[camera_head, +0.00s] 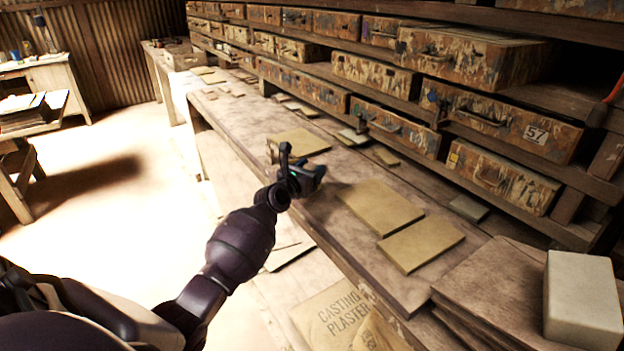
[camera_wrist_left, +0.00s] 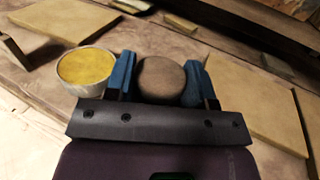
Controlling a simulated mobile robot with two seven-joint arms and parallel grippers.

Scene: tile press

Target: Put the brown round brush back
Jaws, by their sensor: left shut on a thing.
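In the left wrist view my left gripper (camera_wrist_left: 160,82) is shut on the brown round brush (camera_wrist_left: 161,78), whose round brown end shows between the two blue fingers. In the head view the same gripper (camera_head: 296,172) is over the long wooden bench (camera_head: 335,240); the brush cannot be made out there. A pale round pot with a yellow top (camera_wrist_left: 87,68) is just left of the fingers in the wrist view. My right gripper is not in view.
Flat tan tiles lie on the bench: one beyond the gripper (camera_head: 300,142), others nearer (camera_head: 380,205), (camera_head: 421,243). Racks of paint-stained drawers (camera_head: 495,117) rise along the bench's back. A pale block (camera_head: 583,298) sits on stacked boards (camera_head: 500,295) at front right.

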